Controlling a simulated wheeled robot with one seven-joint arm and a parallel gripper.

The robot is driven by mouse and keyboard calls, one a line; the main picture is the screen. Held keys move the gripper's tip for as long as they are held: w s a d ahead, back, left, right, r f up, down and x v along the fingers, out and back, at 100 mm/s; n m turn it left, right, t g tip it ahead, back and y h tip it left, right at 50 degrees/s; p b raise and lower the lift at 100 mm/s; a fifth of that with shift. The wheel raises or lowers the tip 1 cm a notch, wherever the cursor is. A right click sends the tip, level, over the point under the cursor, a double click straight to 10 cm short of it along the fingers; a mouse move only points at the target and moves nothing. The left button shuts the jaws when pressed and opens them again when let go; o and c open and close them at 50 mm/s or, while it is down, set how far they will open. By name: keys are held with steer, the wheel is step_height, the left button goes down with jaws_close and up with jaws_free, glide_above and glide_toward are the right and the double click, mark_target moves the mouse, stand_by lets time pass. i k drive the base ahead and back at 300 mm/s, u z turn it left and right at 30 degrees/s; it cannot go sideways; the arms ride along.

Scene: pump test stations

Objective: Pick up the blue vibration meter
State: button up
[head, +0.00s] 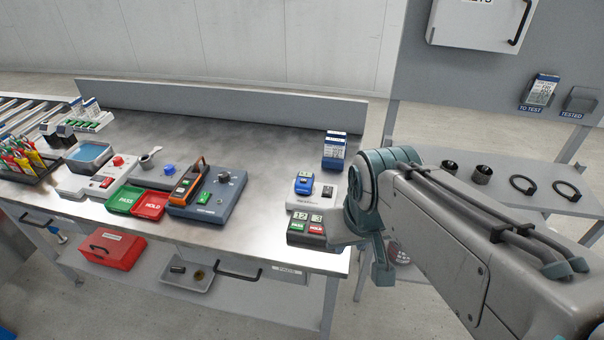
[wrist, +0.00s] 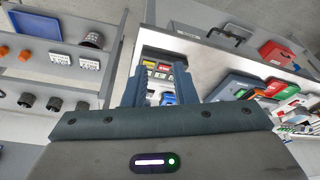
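The blue vibration meter (head: 304,184) is a small blue handheld with a light screen. It sits in a white dock on the right end of the steel bench. In the wrist view, a blue patch that looks like the meter (wrist: 168,98) shows between my fingers, partly hidden by the gripper body. My gripper (wrist: 159,76) has its two fingers apart with nothing held between them. It points down toward the right end of the bench. In the head view, my arm hides most of the gripper beside the dock.
A counter block (head: 306,228) stands in front of the dock and a blue-white card box (head: 334,150) behind it. An orange meter (head: 187,182) lies on a blue-grey unit, with green (head: 124,199) and red (head: 151,205) trays beside it. Bare bench lies between that unit and the dock.

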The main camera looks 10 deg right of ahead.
mark_target(304, 184)
steer(key=z, duration=2.3)
steer(key=i, duration=1.3)
steer(key=u, duration=3.35)
steer(key=i, duration=0.5)
steer(key=u, duration=0.1)
